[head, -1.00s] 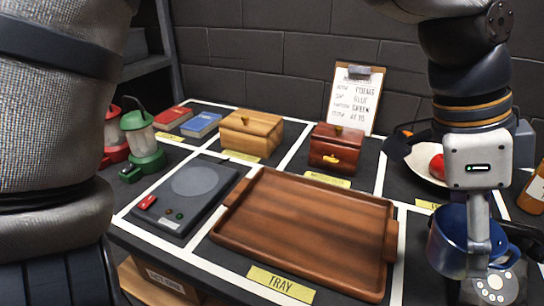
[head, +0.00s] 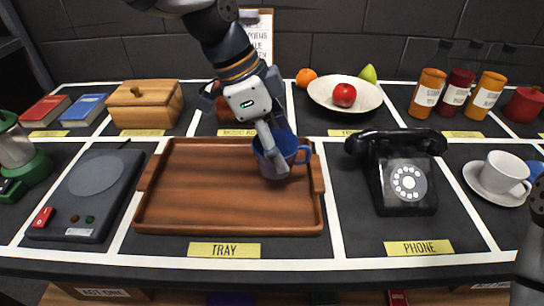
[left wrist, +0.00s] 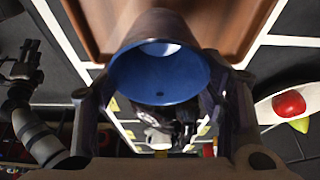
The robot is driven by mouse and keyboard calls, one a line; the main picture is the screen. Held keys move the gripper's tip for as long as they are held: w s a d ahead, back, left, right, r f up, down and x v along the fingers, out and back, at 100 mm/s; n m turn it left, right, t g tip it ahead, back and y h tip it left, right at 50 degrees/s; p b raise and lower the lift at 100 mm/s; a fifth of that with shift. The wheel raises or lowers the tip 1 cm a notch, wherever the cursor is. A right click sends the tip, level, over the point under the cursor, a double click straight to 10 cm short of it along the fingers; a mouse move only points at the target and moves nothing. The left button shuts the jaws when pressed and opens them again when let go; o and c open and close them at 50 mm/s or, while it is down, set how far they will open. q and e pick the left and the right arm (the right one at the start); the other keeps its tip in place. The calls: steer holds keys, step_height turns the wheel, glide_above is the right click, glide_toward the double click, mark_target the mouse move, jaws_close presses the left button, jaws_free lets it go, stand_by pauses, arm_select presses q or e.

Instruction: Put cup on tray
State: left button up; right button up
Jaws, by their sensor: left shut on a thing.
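The blue cup (head: 277,158) is held by my left gripper (head: 272,150) over the right part of the brown wooden tray (head: 190,220). Whether the cup's base touches the tray is hard to tell. In the left wrist view the cup (left wrist: 160,75) shows its blue inside between the two fingers, and the tray (left wrist: 235,25) lies behind it. The tray is otherwise bare.
A black telephone (head: 405,175) stands right of the tray, and a flat grey device (head: 88,190) left of it. Behind are a wooden box (head: 147,105) and a fruit bowl (head: 345,97). A white cup (head: 504,172) sits on a saucer at the right.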

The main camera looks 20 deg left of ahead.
arm_select(q)
steer(key=f, duration=0.1)
steer(key=a+f, duration=0.1)
steer(key=f, duration=0.1)
steer(key=w+f, duration=0.1)
steer(key=shift+a+f, duration=0.15)
steer(key=shift+f, duration=0.25)
steer(key=shift+r, duration=0.1)
arm_select(e)
steer(key=shift+s+f, duration=0.3)
arm_select(q)
steer(key=o, duration=1.3)
steer(key=shift+f, duration=0.2)
steer(key=shift+c, duration=0.2)
steer(key=v, duration=1.2)
steer(key=shift+r+p, duration=0.2)
steer(key=shift+p, duration=0.2)
arm_select(e)
steer(key=shift+w+r, duration=0.75)
steer(key=shift+w, duration=0.05)
